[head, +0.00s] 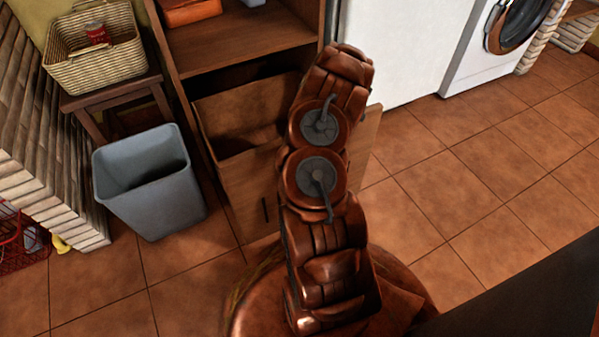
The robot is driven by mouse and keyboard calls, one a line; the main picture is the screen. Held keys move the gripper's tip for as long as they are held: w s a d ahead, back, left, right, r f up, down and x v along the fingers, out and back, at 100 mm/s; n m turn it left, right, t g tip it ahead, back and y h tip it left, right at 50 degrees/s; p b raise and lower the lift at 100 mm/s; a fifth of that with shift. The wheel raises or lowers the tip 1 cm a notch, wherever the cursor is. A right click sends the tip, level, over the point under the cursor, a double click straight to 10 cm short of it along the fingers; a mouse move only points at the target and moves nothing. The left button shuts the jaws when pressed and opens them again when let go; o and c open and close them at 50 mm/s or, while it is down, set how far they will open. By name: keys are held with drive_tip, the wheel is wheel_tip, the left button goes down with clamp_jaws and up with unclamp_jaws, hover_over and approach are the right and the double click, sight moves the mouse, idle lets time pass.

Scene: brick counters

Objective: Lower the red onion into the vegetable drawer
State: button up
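A wooden drawer (243,192) is pulled out from the lower part of a wooden cabinet, with its inside partly showing as dark and shadowed. I take it to be the vegetable drawer. My arm stretches up the middle of the picture and covers the drawer's right part. My gripper is not visible; the far end of the arm hides that area. The red onion is not visible anywhere, so I cannot tell whether it is held or lies in the drawer.
A grey bin (150,185) stands on the floor left of the drawer. A wicker basket (95,62) with a red can (96,34) sits on a small wooden stool (112,88). A white washing machine (483,55) is at the back right. The tiled floor (490,190) on the right is clear.

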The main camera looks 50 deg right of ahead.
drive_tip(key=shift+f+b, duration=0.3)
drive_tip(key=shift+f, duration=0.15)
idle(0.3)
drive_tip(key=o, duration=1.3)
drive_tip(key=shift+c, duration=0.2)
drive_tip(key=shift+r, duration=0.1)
